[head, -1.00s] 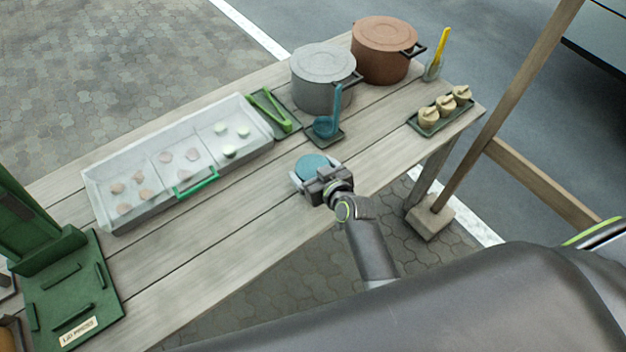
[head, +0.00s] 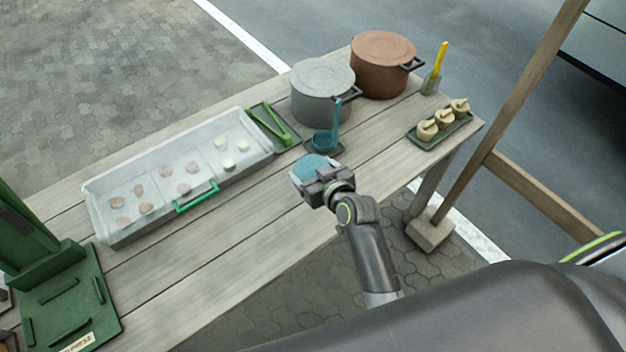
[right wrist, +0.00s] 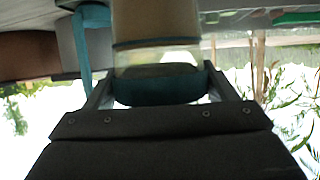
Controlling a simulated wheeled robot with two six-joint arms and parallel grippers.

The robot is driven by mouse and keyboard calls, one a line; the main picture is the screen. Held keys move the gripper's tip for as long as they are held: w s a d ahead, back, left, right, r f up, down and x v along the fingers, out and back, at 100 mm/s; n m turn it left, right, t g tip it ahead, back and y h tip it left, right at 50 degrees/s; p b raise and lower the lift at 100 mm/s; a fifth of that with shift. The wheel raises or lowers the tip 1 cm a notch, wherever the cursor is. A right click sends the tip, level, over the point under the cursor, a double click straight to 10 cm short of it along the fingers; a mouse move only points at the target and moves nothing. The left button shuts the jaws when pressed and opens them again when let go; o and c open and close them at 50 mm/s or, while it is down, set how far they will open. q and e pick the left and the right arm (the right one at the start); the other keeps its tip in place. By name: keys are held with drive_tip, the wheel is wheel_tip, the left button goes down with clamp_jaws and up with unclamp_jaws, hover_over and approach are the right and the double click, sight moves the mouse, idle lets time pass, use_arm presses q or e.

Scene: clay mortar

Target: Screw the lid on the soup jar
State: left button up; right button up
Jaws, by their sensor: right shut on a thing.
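My right gripper (head: 316,180) is shut on the teal lid (head: 315,165), near the front edge of the wooden table (head: 240,235). The right wrist view looks upside down. There the lid (right wrist: 158,88) sits between the two fingers, close to the palm. The soup jar (right wrist: 155,22), with a beige band and clear glass, lines up with the lid on its far side. The lid is at the jar's glass end; I cannot tell how tightly it is seated. In the head view the jar is hidden by the lid and gripper. My left gripper is not in view.
A ladle (head: 330,130) on a small rest stands just beyond the lid. A grey pot (head: 322,90) and a brown pot (head: 383,65) stand behind. A clear-lidded tray (head: 130,225) is left, a small tray (head: 440,133) with rolls right. Bare planks lie front left.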

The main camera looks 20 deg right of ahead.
drive_tip(key=shift+r, duration=2.4)
drive_tip(key=shift+w+r, duration=0.1)
drive_tip(key=s+d+r+m+h, duration=0.1)
drive_tip(key=d+r, duration=0.1)
drive_tip(key=r, duration=1)
drive_tip(key=s+d+r+m+h, duration=0.1)
drive_tip(key=d+r, duration=0.2)
drive_tip(key=r, duration=0.9)
drive_tip(key=shift+h, duration=0.4)
drive_tip(key=shift+a+f, duration=0.1)
drive_tip(key=s+a+f+n+g+y, duration=0.3)
drive_tip(key=a+f+n+g+y, duration=0.3)
drive_tip(key=f, duration=0.4)
drive_tip(key=s+a+f+n+g+y, duration=0.4)
drive_tip(key=a+f+n+g+y, duration=0.2)
drive_tip(key=a+f+n+y, duration=0.1)
drive_tip(key=shift+a+f+n+y, duration=0.3)
drive_tip(key=shift+a+f+n, duration=0.55)
drive_tip(key=shift+f+n, duration=0.8)
